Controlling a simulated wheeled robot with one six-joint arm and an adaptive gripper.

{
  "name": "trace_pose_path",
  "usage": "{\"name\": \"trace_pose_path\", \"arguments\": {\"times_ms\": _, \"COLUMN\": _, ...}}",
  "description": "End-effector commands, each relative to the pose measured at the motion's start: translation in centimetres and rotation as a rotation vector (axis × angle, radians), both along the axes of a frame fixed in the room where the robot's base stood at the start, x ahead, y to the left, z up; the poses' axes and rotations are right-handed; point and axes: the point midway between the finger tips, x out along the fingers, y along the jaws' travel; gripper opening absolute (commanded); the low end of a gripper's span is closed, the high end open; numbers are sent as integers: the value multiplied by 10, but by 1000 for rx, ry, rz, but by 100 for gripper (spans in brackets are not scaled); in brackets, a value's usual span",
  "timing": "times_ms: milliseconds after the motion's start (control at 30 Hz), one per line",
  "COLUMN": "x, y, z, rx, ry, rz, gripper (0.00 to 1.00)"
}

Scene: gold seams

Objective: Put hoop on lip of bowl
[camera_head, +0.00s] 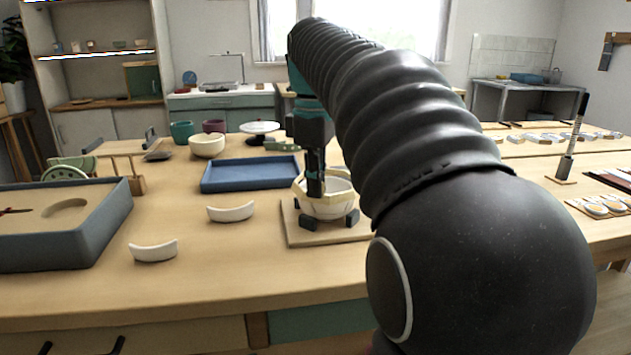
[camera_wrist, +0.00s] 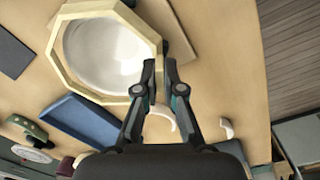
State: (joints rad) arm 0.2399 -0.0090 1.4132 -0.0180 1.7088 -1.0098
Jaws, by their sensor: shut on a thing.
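The hoop is a pale wooden eight-sided ring, seen in the wrist view (camera_wrist: 63,78) and partly in the head view (camera_head: 301,184). The white bowl (camera_head: 328,208) stands upright on a wooden board (camera_head: 300,238) between dark blocks. Its inside shows through the hoop in the wrist view (camera_wrist: 105,55). My gripper (camera_head: 316,192) is shut on the near side of the hoop, as the wrist view (camera_wrist: 158,78) also shows. The hoop is around or just over the bowl's lip; I cannot tell whether it touches all round. My fingers hide part of the hoop.
A blue tray (camera_head: 250,187) lies behind and left of the board. Two curved white pieces (camera_head: 231,212) (camera_head: 153,250) lie on the table at left. A large grey-blue tray (camera_head: 100,233) fills the left edge. A cream bowl (camera_head: 207,147) and cups stand behind.

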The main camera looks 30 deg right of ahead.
Motion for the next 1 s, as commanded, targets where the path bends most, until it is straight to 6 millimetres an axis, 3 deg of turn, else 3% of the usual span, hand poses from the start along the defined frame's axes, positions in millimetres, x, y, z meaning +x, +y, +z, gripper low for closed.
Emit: {"name": "trace_pose_path", "arguments": {"times_ms": 1000, "x": 0, "y": 1, "z": -3, "rx": 19, "ry": 18, "rz": 0, "gripper": 0}}
